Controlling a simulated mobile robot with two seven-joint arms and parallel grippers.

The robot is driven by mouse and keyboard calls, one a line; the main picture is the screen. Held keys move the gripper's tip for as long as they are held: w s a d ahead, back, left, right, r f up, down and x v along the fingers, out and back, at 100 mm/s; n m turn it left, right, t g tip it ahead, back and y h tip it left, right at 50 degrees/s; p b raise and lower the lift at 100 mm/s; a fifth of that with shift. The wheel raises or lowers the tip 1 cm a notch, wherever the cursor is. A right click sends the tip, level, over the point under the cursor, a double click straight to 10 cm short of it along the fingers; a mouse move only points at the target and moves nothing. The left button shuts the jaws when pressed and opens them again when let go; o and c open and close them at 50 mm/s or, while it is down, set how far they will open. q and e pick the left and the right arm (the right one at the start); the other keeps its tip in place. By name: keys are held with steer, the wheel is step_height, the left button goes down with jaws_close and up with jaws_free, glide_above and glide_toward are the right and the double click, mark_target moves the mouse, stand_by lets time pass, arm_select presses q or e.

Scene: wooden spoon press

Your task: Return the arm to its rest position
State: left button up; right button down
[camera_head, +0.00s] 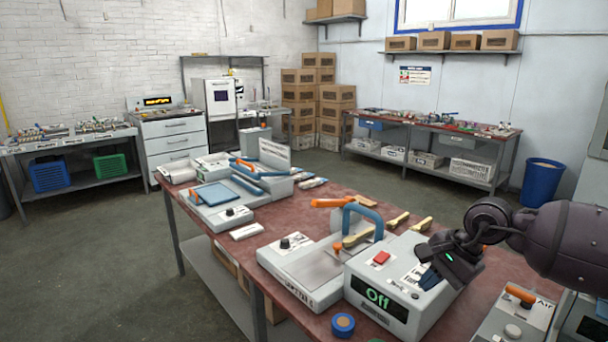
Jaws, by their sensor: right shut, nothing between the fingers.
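My right gripper (437,274) comes in from the right on my dark arm. It is shut with nothing in it and hangs over the right side of the grey press box. The press (302,276) stands on the red-topped table (330,188), with a blue arched handle (362,212) and an orange lever (331,203). Its box shows a red button (381,258) and a display (377,297) reading "Off" in green. Wooden spoons (398,220) lie behind the press. My left gripper is not in view.
A second grey station (217,212) with a blue pad stands at the table's far left. An air unit (520,315) with an orange handle is at the lower right. A blue tape roll (343,324) lies at the front edge. Open floor (90,260) lies left of the table.

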steer(key=s+a+r+m+t+y, duration=0.1)
steer(key=s+a+m+t+y, duration=0.3)
steer(key=a+m+y, duration=0.35)
steer(key=s+a+r+m+t+y, duration=0.1)
steer(key=s+a+m+t+y, duration=0.3)
steer(key=a+m, duration=0.5)
steer(key=s+d+f+m+t+h, duration=0.25)
steer(key=d+f+m+h, duration=0.4)
steer(key=m, duration=0.95)
steer(key=s+d+f+m+t+h, duration=0.2)
steer(key=d+f+m+t+h, duration=0.15)
steer(key=d+m+h, duration=0.9)
steer(key=s+f+m+g+y, duration=0.1)
steer(key=s+f+m+g, duration=0.6)
steer(key=s, duration=0.4)
steer(key=s+f+m+g+y, duration=0.1)
steer(key=s+f+m+g, duration=0.6)
steer(key=s, duration=0.5)
steer(key=w+f+t, duration=0.7)
steer(key=f+t, duration=0.1)
steer(key=t, duration=0.1)
steer(key=shift+w+d+f+m, duration=0.2)
steer(key=shift+w+f+m, duration=0.05)
steer(key=shift+w+m, duration=0.05)
